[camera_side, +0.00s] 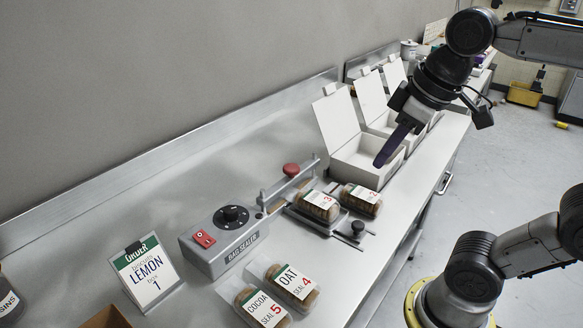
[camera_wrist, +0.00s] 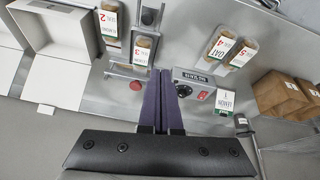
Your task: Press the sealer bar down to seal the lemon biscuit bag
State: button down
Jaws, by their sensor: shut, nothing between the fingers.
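The grey bag sealer (camera_side: 225,237) has a red switch and black dial, and shows in the wrist view (camera_wrist: 197,78). Its bar (camera_side: 300,177), with a red knob (camera_side: 291,170), stands behind the bag marked 3 and appears raised; the knob shows in the wrist view (camera_wrist: 135,86). The order card (camera_side: 146,272) reads lemon, box 1. My gripper (camera_side: 380,163) is shut and empty, up and right of the sealer, apart from it.
Several open white boxes (camera_side: 350,150) stand in a row behind my gripper. Bags marked oat 4 (camera_side: 292,284) and cocoa 5 (camera_side: 262,308) lie in front of the sealer. A black knob (camera_side: 357,228) sits near the counter's front.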

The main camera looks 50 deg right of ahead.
jog(key=w+r+g, duration=0.1)
jog(key=w+r, duration=0.3)
jog(key=w, duration=0.3)
jog(key=g, duration=0.4)
send_over(291, 167)
jog(key=w, duration=0.1)
notch_tip(291, 167, down, 8)
jog(key=shift+f+n+g, duration=0.25)
jog(key=shift+n+g, duration=0.05)
jog(key=shift+n, duration=0.1)
jog(key=shift+s+f, duration=0.2)
jog(key=shift+f, duration=1.55)
jog(key=shift+s+f, duration=0.15)
jog(key=shift+f, duration=1.55)
